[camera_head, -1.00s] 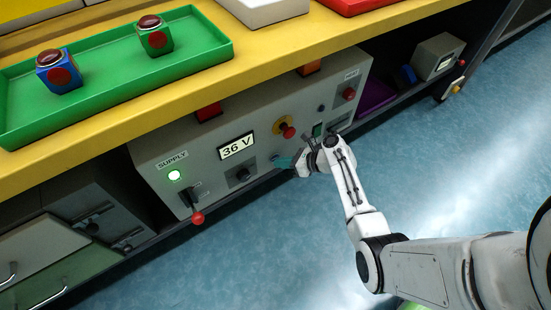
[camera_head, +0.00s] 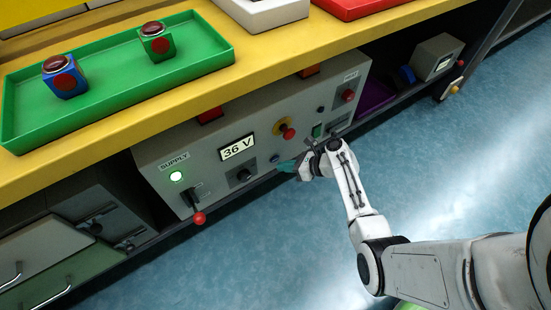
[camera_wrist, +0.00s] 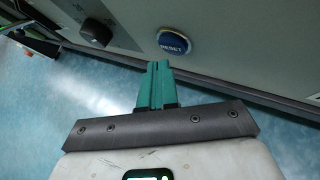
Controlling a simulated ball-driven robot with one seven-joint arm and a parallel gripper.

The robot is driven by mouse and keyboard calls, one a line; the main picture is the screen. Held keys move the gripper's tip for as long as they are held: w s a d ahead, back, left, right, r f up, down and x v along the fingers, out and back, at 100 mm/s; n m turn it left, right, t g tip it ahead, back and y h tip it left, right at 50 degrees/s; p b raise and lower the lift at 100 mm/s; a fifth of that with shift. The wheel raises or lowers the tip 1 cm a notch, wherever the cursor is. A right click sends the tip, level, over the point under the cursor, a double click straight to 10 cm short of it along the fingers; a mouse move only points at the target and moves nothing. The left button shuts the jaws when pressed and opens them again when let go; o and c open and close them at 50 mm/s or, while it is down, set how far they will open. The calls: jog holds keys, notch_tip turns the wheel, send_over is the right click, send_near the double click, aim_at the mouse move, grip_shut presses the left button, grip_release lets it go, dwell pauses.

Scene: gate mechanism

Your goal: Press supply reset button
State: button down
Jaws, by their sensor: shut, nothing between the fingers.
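The reset button (camera_wrist: 174,41) is a round blue button labelled RESET in a pale ring on the grey panel, seen in the wrist view. My gripper (camera_wrist: 157,66) has its teal fingers shut together with nothing between them. The fingertips point at the panel, just below the button and slightly left of it. A gap between tips and button cannot be judged exactly. In the head view my gripper (camera_head: 287,167) is at the lower edge of the supply panel (camera_head: 215,165). The small blue button (camera_head: 275,159) shows just left of the fingers.
The panel has a "36 V" display (camera_head: 238,148), a lit green lamp (camera_head: 176,176), a red-knobbed lever (camera_head: 199,217), a black knob (camera_head: 243,175) and a red knob on yellow (camera_head: 287,131). A yellow shelf (camera_head: 150,115) overhangs the panel. The blue floor in front is clear.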

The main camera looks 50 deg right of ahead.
jog(key=shift+s, duration=0.1)
jog(key=shift+s+a+p, duration=0.25)
jog(key=shift+s+p, duration=0.3)
jog(key=shift+s, duration=0.2)
jog(key=shift+s+a+p, duration=0.2)
jog(key=shift+s+p, duration=0.3)
jog(key=shift+s, duration=0.3)
jog(key=shift+s+a+p, duration=0.25)
jog(key=shift+s+p, duration=0.3)
jog(key=shift+s, duration=0.2)
jog(key=s+a+r+n+g+h, duration=0.1)
jog(key=s+a+r+n+g, duration=0.35)
jog(key=n, duration=0.75)
jog(key=s+a+r+n+g, duration=0.2)
jog(key=s+a+n+g, duration=0.4)
jog(key=a+n, duration=0.5)
jog(key=s+d+r+n+h, duration=0.2)
jog(key=s+r+n+h, duration=0.2)
jog(key=s+r+n, duration=0.6)
notch_tip(320, 180, up, 25)
jog(key=w+n+p, duration=0.1)
jog(key=w+p, duration=0.1)
jog(key=p, duration=2.4)
jog(key=shift+w, duration=0.35)
